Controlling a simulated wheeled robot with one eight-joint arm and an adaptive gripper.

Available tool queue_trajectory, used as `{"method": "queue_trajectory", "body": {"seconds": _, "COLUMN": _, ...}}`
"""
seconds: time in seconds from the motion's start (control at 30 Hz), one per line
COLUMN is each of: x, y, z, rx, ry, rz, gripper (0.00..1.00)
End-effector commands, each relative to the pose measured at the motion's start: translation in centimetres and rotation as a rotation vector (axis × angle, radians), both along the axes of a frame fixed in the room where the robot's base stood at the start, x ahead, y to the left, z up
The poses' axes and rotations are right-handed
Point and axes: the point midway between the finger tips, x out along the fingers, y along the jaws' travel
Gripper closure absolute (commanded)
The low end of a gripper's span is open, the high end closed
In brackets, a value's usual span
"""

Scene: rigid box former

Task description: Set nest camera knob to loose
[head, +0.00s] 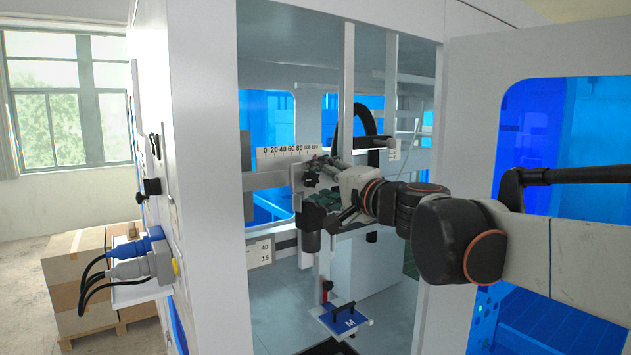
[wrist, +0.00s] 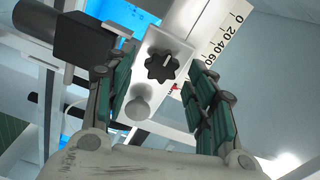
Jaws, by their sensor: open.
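A black star-shaped knob (wrist: 162,66) with a pale mark on its face sits on a light grey metal block (wrist: 150,93) in the wrist view. A round grey button-like part (wrist: 138,108) is below it. In the head view a dark knob (head: 311,178) shows on the bracket beside the scale. My gripper (wrist: 158,84) is open, with its green-padded fingers on either side of the block and nothing held. The knob appears between and beyond the fingers; contact cannot be told. In the head view my gripper (head: 326,206) is inside the machine opening, close to the bracket.
A dark box-like part (wrist: 70,36) lies left of the fingers. A white ruler scale (head: 290,154) runs behind the bracket. A blue plate marked M (head: 340,319) is lower down. The cabinet's door (head: 470,90) and left frame (head: 200,180) bound the opening.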

Motion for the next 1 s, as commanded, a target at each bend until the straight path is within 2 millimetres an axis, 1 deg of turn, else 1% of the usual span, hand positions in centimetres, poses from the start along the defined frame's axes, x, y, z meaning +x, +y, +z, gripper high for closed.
{"method": "queue_trajectory", "body": {"seconds": 0.1, "x": -1.9, "y": -1.4, "z": 0.0, "rx": 0.000, "ry": 0.000, "rz": -0.004, "gripper": 0.49}}
{"method": "queue_trajectory", "body": {"seconds": 0.3, "x": -5.0, "y": -3.5, "z": -0.1, "rx": 0.000, "ry": 0.000, "rz": -0.003, "gripper": 0.49}}
{"method": "queue_trajectory", "body": {"seconds": 0.5, "x": -7.4, "y": -5.1, "z": -0.1, "rx": -0.001, "ry": 0.000, "rz": -0.003, "gripper": 0.49}}
{"method": "queue_trajectory", "body": {"seconds": 0.7, "x": -8.4, "y": -5.7, "z": -0.1, "rx": -0.001, "ry": 0.000, "rz": -0.001, "gripper": 0.49}}
{"method": "queue_trajectory", "body": {"seconds": 1.0, "x": -8.5, "y": -5.7, "z": -0.1, "rx": -0.001, "ry": -0.001, "rz": -0.001, "gripper": 0.49}}
